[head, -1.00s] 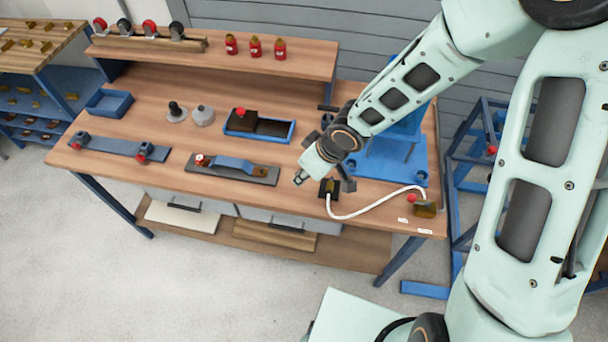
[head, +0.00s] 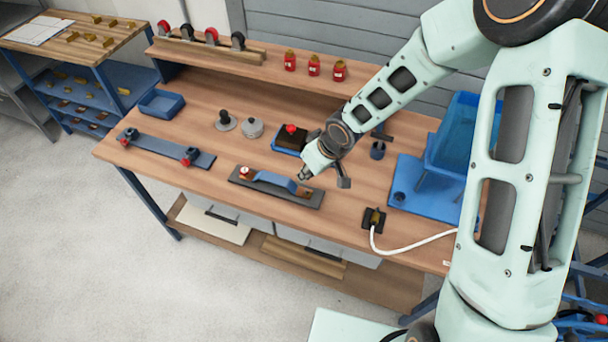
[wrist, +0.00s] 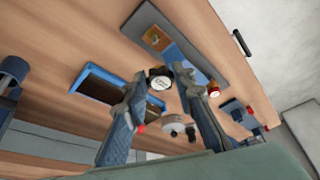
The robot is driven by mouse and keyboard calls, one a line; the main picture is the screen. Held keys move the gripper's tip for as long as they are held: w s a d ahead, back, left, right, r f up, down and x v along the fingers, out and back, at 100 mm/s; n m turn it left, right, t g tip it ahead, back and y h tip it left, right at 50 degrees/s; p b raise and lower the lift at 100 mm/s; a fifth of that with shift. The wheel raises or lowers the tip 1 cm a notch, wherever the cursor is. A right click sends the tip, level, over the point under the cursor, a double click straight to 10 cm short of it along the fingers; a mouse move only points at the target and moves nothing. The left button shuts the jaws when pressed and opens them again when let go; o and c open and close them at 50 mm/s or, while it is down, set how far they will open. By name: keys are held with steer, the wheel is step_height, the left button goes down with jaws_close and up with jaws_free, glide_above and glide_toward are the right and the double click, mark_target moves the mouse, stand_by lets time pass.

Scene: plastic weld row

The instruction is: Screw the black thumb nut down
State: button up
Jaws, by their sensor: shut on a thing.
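A black thumb nut (wrist: 160,82) with a pale, marked round face sits between the fingertips of my gripper (wrist: 164,72) in the wrist view. My gripper is shut on it. In the head view, my gripper (head: 305,175) is over the workbench, close to the right end of a dark plate (head: 240,182) with a raised blue strap (head: 272,181). The plate has a red-and-white knob (head: 245,172) at its left and a copper-coloured patch (head: 304,192) at its right. The nut cannot be made out in the head view.
A blue tray (head: 284,151) is partly hidden behind my wrist. A black-handled disc (head: 225,121) and a grey one (head: 252,128) stand to its left. A black block (head: 373,219) with a white cable is at the right, near the blue stand (head: 410,190). Bare wood lies in front of the plate.

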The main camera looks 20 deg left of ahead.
steer(key=shift+w+a+f, duration=0.1)
steer(key=shift+f, duration=0.05)
steer(key=b, duration=0.5)
glide_above(307, 190)
steer(key=shift+s+d+f, duration=0.1)
steer(key=shift+f, duration=0.7)
steer(key=shift+s+d+f, duration=0.15)
steer(key=shift+f, duration=0.6)
steer(key=shift+s+d+f, duration=0.1)
steer(key=shift+f, duration=0.7)
steer(key=shift+f+b, duration=0.5)
steer(key=shift+f, duration=0.2)
steer(key=shift+f, duration=0.15)
steer(key=shift+f+b, duration=0.3)
steer(key=shift+b, duration=0.2)
steer(key=shift+f+b, duration=0.35)
steer(key=shift+b, duration=0.1)
steer(key=shift+f, duration=0.1)
